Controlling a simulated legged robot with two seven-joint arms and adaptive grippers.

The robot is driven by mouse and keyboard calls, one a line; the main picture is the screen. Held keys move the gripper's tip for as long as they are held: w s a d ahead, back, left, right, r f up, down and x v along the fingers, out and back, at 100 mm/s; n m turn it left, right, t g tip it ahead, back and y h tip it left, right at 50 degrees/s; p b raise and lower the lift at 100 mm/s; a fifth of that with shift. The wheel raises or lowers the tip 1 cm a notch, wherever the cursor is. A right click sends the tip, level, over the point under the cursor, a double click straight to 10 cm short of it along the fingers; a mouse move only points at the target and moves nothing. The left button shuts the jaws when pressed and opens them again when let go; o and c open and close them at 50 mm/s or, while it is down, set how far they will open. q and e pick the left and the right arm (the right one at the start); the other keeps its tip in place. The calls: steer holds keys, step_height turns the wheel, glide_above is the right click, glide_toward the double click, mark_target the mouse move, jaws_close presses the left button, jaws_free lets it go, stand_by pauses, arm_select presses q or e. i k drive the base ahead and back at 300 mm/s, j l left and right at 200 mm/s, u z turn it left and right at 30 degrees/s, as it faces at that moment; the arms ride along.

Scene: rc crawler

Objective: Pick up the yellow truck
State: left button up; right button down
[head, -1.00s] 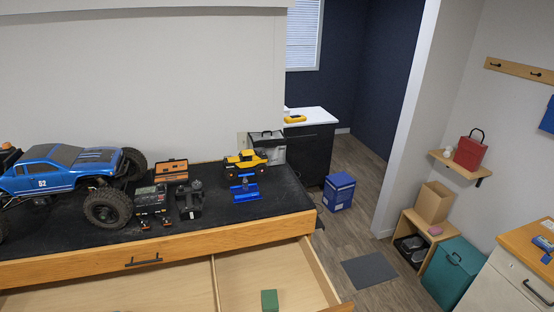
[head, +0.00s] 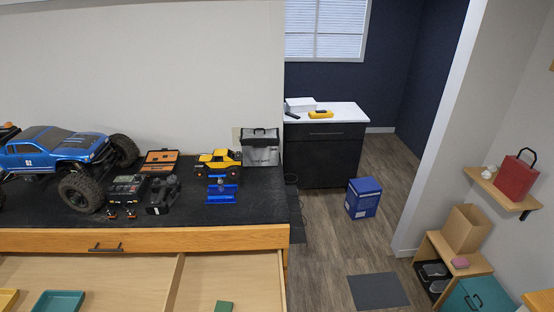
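The yellow truck (head: 219,161) is a small toy truck with black wheels. It stands upright on the black top of the workbench (head: 262,202), near its right end. A blue stand (head: 222,192) is just in front of it. Neither of my grippers shows in the head view.
A large blue crawler (head: 62,156), an orange case (head: 160,161) and black devices (head: 128,187) stand left of the truck. A grey bag (head: 260,147) is right behind it. An open drawer (head: 232,276) juts out in front. Floor at the right is clear around a blue box (head: 363,198).

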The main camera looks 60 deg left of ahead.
mark_target(220, 158)
steer(key=i+l, duration=0.1)
steer(key=i, duration=0.3)
steer(key=i+l, duration=0.15)
steer(key=i, duration=0.2)
steer(key=i+u, duration=0.2)
steer(key=u, duration=0.2)
steer(key=i+j+u, duration=0.1)
steer(key=u, duration=0.25)
steer(key=i+l+u, duration=0.1)
steer(key=i+u, duration=0.3)
steer(key=i+l+u, duration=0.1)
steer(key=u, duration=0.3)
